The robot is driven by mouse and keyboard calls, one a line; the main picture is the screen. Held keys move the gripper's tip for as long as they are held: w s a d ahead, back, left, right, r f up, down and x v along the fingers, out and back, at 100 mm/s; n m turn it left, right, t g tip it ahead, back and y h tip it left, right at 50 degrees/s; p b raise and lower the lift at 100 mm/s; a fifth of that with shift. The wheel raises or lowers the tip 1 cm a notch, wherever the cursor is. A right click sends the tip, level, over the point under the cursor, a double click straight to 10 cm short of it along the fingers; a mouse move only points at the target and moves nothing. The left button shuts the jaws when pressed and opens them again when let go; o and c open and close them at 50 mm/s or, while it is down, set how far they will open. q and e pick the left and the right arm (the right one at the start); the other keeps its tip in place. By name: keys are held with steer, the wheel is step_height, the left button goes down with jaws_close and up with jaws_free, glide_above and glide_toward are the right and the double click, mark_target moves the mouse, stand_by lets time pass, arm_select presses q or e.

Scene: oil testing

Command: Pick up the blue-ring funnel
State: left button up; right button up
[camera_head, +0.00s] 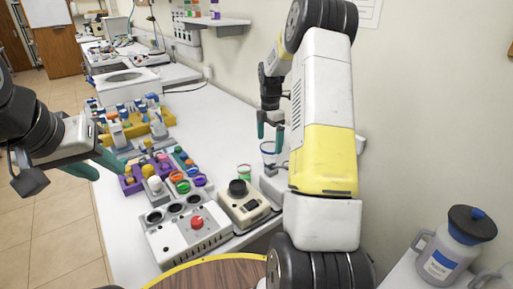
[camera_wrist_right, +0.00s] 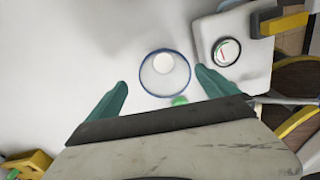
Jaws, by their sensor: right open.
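The blue-ring funnel (camera_head: 269,147) stands upright at the right side of the white bench, near the wall. In the right wrist view its blue rim (camera_wrist_right: 143,82) is a circle seen from above, with a pale round opening inside. My right gripper (camera_head: 270,131) points down just above it, open and empty. In the wrist view the teal fingertips (camera_wrist_right: 162,82) lie on either side of the rim, with gaps on both sides. My left gripper (camera_head: 109,173) is open and empty at the left, over the bench's left edge.
A green-rimmed item (camera_head: 244,171) stands close left of the funnel. A beige device with a black knob (camera_head: 238,187) and a white box with a red button (camera_head: 197,223) stand in front. A purple rack (camera_head: 130,184) holds colored items further left.

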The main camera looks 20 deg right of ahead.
mark_target(271, 154)
steer(key=f, duration=0.6)
steer(key=shift+s+d+f, duration=0.15)
steer(key=shift+s+d, duration=0.15)
steer(key=shift+s, duration=0.05)
steer(key=shift+c, duration=0.5)
steer(key=c, duration=1.4)
